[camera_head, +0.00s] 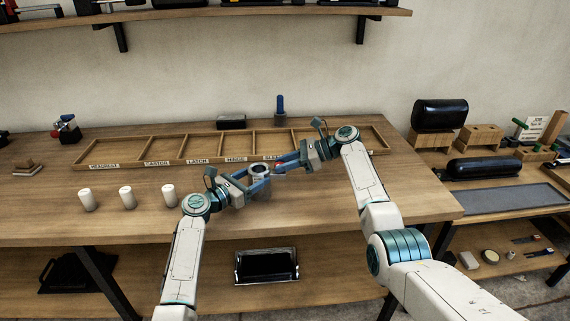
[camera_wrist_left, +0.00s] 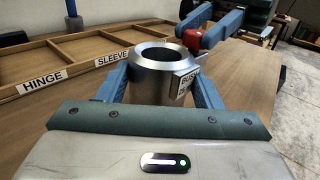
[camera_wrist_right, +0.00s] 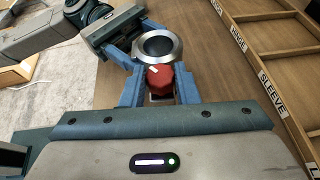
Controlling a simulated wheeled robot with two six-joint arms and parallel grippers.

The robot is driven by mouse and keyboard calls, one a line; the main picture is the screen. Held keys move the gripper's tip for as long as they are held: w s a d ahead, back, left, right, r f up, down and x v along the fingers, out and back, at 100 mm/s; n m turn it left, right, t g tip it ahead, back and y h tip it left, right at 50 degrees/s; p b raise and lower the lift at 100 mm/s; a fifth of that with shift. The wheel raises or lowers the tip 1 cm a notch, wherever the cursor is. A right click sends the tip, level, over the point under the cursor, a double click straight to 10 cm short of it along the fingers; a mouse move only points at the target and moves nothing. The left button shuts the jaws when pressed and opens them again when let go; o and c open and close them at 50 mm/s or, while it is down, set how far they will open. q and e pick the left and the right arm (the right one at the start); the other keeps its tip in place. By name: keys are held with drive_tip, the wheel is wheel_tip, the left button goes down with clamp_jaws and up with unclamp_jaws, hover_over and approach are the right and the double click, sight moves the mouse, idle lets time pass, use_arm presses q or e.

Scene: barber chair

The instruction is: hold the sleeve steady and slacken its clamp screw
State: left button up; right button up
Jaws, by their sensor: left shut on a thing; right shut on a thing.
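The sleeve, a grey metal ring-topped cylinder, sits upright between my grippers and shows in the head view (camera_head: 260,170), the left wrist view (camera_wrist_left: 158,84) and the right wrist view (camera_wrist_right: 155,45). My left gripper (camera_head: 254,183) is shut on the sleeve's body, one finger on each side. The clamp screw has a red knob (camera_wrist_right: 160,78) on the sleeve's side, also seen in the left wrist view (camera_wrist_left: 194,42). My right gripper (camera_head: 280,168) is shut on this red knob.
A divided wooden tray (camera_head: 180,150) with name labels lies behind the grippers. Three white cylinders (camera_head: 127,197) stand at the left. A blue upright post (camera_head: 280,106) and a dark block (camera_head: 231,121) are behind the tray. The table's front middle is clear.

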drive_tip(key=shift+w+f+n+g, duration=0.1)
drive_tip(key=shift+w+n+g, duration=0.1)
drive_tip(key=shift+n+g, duration=0.4)
drive_tip(key=shift+s+n+g, duration=0.15)
drive_tip(key=shift+n+g, duration=0.15)
drive_tip(key=shift+g, duration=0.3)
drive_tip(key=o, duration=1)
drive_tip(key=v, duration=0.7)
drive_tip(key=shift+d, duration=0.3)
